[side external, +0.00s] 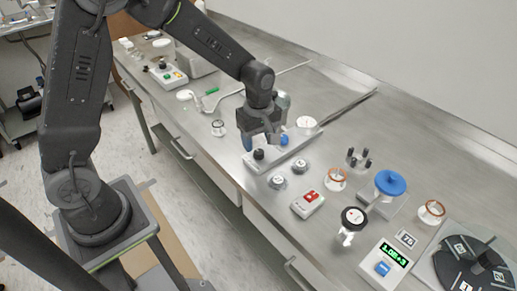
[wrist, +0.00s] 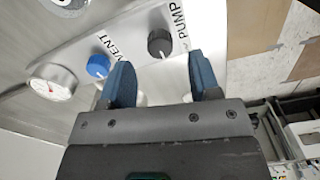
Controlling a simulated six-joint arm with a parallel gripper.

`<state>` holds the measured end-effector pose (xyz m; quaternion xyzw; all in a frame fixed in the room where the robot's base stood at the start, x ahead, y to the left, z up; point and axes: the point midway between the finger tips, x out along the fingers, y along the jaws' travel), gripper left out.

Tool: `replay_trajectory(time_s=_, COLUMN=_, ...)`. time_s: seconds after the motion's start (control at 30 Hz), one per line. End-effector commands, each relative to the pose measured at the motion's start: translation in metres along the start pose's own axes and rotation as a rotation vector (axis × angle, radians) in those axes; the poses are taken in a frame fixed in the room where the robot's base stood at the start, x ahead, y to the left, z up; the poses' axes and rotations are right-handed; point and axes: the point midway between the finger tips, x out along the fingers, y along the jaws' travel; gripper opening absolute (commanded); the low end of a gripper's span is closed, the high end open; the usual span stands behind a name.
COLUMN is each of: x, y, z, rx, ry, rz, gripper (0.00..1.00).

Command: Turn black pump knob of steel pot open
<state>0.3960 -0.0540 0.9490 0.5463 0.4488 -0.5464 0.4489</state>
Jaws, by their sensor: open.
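The black pump knob (wrist: 160,43) sits on a pale panel, beside the word PUMP, in the wrist view. It also shows in the side view (side external: 259,155), just below my gripper. My gripper (wrist: 163,72) is open and empty. Its two blue fingertips point toward the panel, with the black knob ahead of the gap between them and apart from both. The blue vent knob (wrist: 98,66) is beside the left fingertip; whether they touch is unclear. The steel pot (side external: 283,99) is mostly hidden behind my gripper in the side view.
A round white gauge (wrist: 52,82) is left of the blue knob. Two small grey-white parts (side external: 289,174) lie in front of the panel. A red-switch box (side external: 307,204), a blue-topped item (side external: 390,183) and a digital readout (side external: 385,264) stand to the right on the steel bench.

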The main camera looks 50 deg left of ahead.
Motion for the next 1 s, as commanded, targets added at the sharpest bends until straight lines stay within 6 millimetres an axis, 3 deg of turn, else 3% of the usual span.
replay_trajectory(time_s=0.1, x=0.020, y=-0.001, z=0.000, rx=0.000, ry=-0.001, rz=-0.004, gripper=0.57)
replay_trajectory(time_s=0.23, x=0.032, y=0.000, z=0.000, rx=0.001, ry=0.000, rz=-0.001, gripper=0.57)
replay_trajectory(time_s=0.63, x=0.038, y=0.000, z=0.000, rx=0.001, ry=0.000, rz=0.000, gripper=0.56)
replay_trajectory(time_s=1.0, x=0.037, y=0.000, z=0.000, rx=0.001, ry=0.000, rz=0.000, gripper=0.20)
